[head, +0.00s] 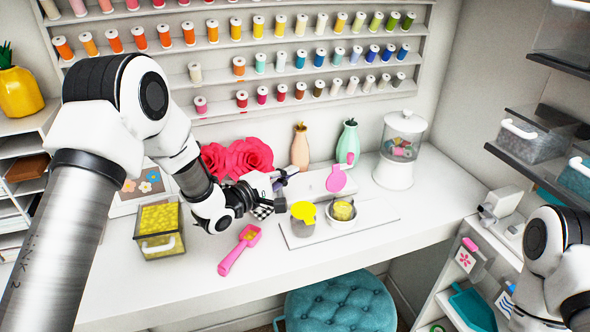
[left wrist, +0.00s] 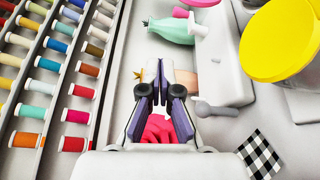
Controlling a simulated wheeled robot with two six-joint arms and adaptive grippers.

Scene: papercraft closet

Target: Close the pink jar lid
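A round pink lid (head: 336,179) stands tilted up at the back of the table, behind the small bowl; its jar body is hard to make out. Part of a pink disc (left wrist: 201,2) shows at the top edge of the left wrist view. My left gripper (head: 284,178) is left of the pink lid, apart from it, above the table.
A jar with a yellow lid (head: 303,212) and a bowl with yellow contents (head: 343,212) stand in front. A green vase (head: 347,143), peach vase (head: 300,147) and red paper flowers (head: 249,157) stand behind. A pink scoop (head: 238,251) lies at the front left.

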